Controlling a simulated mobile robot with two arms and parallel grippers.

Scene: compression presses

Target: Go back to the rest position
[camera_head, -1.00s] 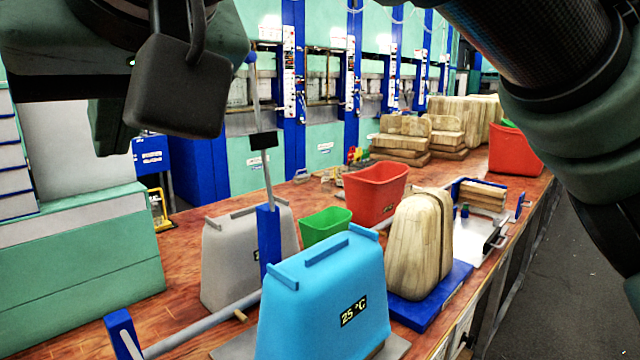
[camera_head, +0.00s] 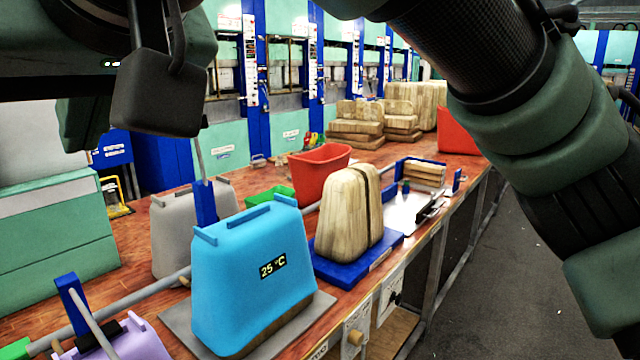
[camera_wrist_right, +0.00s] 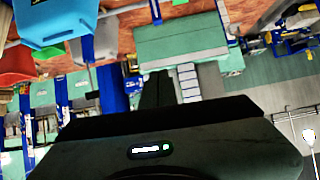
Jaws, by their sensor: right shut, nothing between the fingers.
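My right gripper (camera_head: 158,100) shows large and close at the top left of the head view, its dark body cut by the frame edge. It is shut with nothing in it and hangs in the air, apart from the table. In the right wrist view its dark housing fills the bottom, with a dark narrow part (camera_wrist_right: 158,90) rising from it. My right arm crosses the upper right of the head view. My left gripper is not in view.
A wooden table (camera_head: 130,235) bears a blue cover marked 25 °C (camera_head: 245,275), a grey cover (camera_head: 165,240), a wooden block on a blue base (camera_head: 350,215) and a red bin (camera_head: 318,170). A purple container (camera_head: 130,342) is lower left. Open floor (camera_head: 490,290) lies right.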

